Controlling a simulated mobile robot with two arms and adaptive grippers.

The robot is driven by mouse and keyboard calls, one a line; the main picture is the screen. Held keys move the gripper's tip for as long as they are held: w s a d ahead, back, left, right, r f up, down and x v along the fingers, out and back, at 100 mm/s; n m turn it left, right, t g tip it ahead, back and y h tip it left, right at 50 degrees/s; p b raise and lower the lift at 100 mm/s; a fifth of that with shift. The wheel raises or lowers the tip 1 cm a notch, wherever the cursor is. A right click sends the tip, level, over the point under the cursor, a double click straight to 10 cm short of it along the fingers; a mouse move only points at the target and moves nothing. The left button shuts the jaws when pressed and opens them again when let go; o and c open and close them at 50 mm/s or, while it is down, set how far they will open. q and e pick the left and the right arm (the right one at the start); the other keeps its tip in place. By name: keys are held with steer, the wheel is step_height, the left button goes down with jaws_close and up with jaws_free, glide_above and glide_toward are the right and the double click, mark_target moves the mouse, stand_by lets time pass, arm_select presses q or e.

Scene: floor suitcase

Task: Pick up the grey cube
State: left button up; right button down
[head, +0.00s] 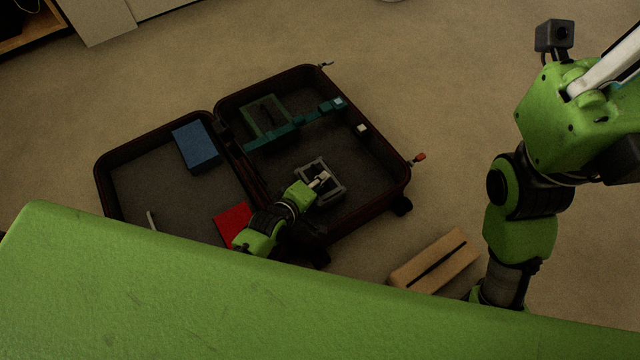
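A small pale grey cube (362,128) lies in the right half of the open suitcase (394,185), near its right wall. My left gripper (322,182) is over the floor of the same half, below and to the left of the cube and apart from it. Its grey fingers look spread, with no object clearly seen between them; a whitish part shows at its middle. My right arm comes down at the right; its gripper is out of sight.
A blue box (196,146) and a red flat item (232,223) lie in the left half. A green frame (266,116) and a teal bar (290,130) lie in the right half. A wooden block (435,262) is on the carpet outside. The carpet above the suitcase is clear.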

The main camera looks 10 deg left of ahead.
arm_select(q)
jaws_close()
steer(key=shift+r, duration=0.1)
